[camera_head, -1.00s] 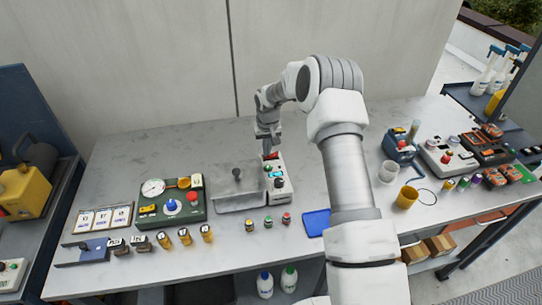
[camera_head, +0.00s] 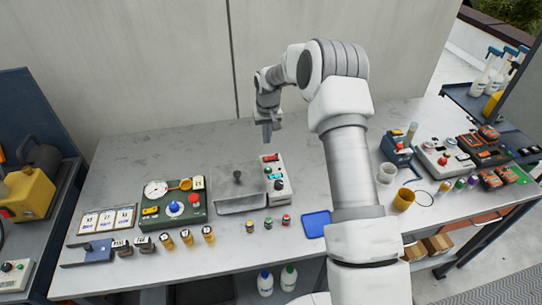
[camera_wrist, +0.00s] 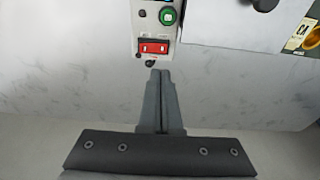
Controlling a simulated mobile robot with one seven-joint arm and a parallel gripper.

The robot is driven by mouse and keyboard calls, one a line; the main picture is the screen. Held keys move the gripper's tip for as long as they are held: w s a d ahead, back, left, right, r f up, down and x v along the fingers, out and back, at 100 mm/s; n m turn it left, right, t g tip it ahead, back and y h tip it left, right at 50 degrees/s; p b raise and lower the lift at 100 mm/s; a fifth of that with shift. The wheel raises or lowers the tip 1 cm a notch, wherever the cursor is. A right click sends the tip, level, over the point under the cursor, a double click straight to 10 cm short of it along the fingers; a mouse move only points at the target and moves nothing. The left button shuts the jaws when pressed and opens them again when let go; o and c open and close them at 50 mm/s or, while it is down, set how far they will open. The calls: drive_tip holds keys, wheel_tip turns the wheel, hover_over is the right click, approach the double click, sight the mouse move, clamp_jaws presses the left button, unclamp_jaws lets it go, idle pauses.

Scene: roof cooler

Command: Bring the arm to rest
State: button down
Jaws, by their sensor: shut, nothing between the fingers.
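My gripper (camera_head: 267,138) hangs above the back part of the table, fingers pointing down, behind the white switch box (camera_head: 279,190). In the wrist view its two fingers (camera_wrist: 160,75) are together and hold nothing. The switch box also shows at the top of the wrist view, with a red rocker switch (camera_wrist: 153,46) and a green button (camera_wrist: 167,16). The fingertips appear just short of the box's end in that view and look apart from it.
The table's back left is clear.

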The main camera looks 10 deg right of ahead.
idle(0.4)
drive_tip(key=s+r+t+h+b, duration=0.1)
drive_tip(key=s+r, duration=0.8)
drive_tip(key=r, duration=0.3)
drive_tip(key=s+r+t, duration=0.1)
drive_tip(key=s+r, duration=0.7)
drive_tip(key=r, duration=0.4)
drive_tip(key=s+r+t+y+b, duration=0.1)
drive_tip(key=s, duration=2.3)
drive_tip(key=shift+t, duration=0.4)
drive_tip(key=shift+s+d+r, duration=0.1)
drive_tip(key=shift+d, duration=0.05)
drive_tip(key=shift+d, duration=0.2)
